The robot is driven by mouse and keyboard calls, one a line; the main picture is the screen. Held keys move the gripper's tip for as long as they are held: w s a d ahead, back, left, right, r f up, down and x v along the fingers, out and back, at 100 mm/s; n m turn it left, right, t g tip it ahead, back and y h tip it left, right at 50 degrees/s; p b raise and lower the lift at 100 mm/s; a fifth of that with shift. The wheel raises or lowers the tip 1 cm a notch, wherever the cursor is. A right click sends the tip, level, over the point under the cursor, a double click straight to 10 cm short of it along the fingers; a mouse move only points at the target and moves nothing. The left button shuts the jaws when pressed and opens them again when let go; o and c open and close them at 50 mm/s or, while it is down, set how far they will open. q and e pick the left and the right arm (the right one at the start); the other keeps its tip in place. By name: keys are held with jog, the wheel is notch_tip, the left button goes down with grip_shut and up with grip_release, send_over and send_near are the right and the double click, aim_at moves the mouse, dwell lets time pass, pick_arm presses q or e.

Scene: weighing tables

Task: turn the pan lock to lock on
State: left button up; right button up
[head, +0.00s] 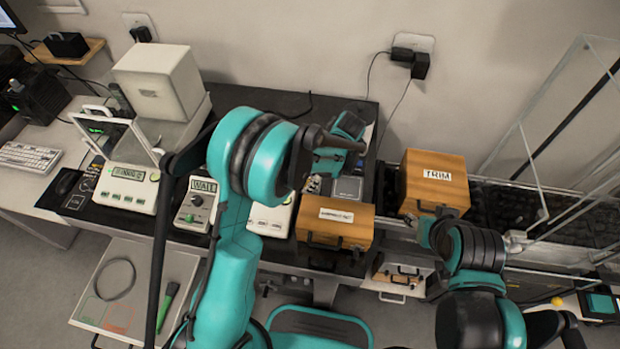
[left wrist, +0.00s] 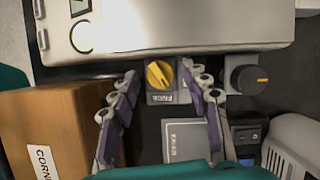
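In the left wrist view a yellow knob (left wrist: 160,75) sits on a small grey box with a label too blurred to read. I take it for the pan lock. A dark knob with an orange mark (left wrist: 250,80) is to its right. My left gripper (left wrist: 159,82) is open, with one finger on each side of the yellow knob; I cannot tell whether they touch it. In the head view my left gripper (head: 338,148) is over the back right of the dark table, and the knob cannot be made out. My right arm is at the right; its fingers are not clear.
A wooden box (head: 334,223) stands at the table's front, also left in the left wrist view (left wrist: 40,115). A box marked TRIM (head: 436,183) stands right of it. A white instrument (left wrist: 190,28) is just beyond the yellow knob. A balance (head: 127,187) is at the left.

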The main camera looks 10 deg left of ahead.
pick_arm(q)
grip_shut()
jog(key=shift+n+g, duration=0.3)
jog(key=shift+n, duration=0.5)
jog(key=shift+o, duration=1.5)
grip_release()
jog(key=shift+w, duration=0.1)
jog(key=shift+r, duration=0.1)
jog(key=v, duration=1.1)
jog(key=shift+r, duration=0.4)
